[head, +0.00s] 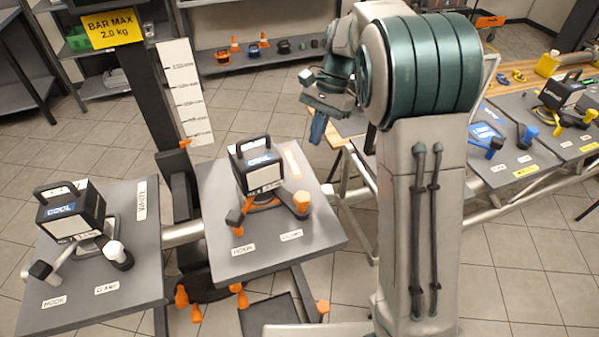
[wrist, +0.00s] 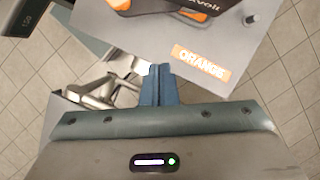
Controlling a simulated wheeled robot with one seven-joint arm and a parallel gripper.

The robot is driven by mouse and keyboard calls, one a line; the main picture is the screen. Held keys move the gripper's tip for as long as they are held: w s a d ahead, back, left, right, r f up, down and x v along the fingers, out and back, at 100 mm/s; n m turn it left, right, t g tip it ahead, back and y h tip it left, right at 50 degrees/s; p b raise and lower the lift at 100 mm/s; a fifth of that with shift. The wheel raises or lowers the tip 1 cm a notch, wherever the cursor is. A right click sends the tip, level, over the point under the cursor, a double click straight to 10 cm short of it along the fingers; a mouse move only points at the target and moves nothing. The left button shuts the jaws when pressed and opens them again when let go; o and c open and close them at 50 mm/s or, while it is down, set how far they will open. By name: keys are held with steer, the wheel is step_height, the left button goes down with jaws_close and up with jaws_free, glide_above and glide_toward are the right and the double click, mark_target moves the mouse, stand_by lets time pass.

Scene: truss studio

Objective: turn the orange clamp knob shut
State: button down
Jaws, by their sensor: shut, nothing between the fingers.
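The orange clamp knob (head: 301,198) sits on a dark arm at the right front of the middle grey plate (head: 225,262), beside a black-and-white box-shaped unit (head: 262,172) with a handle. An orange hook part (head: 235,217) is at the unit's left front. Small HOOK and CLAMP labels lie on the plate's front. My gripper (head: 317,130) is behind and right of the plate, apart from the knob. In the wrist view its blue fingers (wrist: 160,72) are shut and empty, near the plate edge by the ORANGE label (wrist: 201,61). I cannot make out the knob there.
A similar plate with a white knob (head: 114,250) stands at the left. Blue (head: 530,133) and yellow (head: 588,117) stations lie at the right. A dark post with a white scale (head: 185,92) rises behind the middle plate. A shelf (head: 270,62) stands further back.

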mark_target(290, 196)
steer(key=x, duration=0.9)
steer(key=shift+w+d+f, duration=0.1)
steer(key=shift+d+f, duration=0.05)
steer(key=shift+f, duration=0.35)
steer(key=s+a, duration=0.1)
steer(key=s+a+p, duration=0.1)
steer(key=shift+s+a+f, duration=0.1)
steer(key=shift+s+f, duration=0.05)
steer(key=shift+s, duration=0.15)
steer(key=shift+s+a+f, duration=0.1)
steer(key=shift+s+a, duration=0.2)
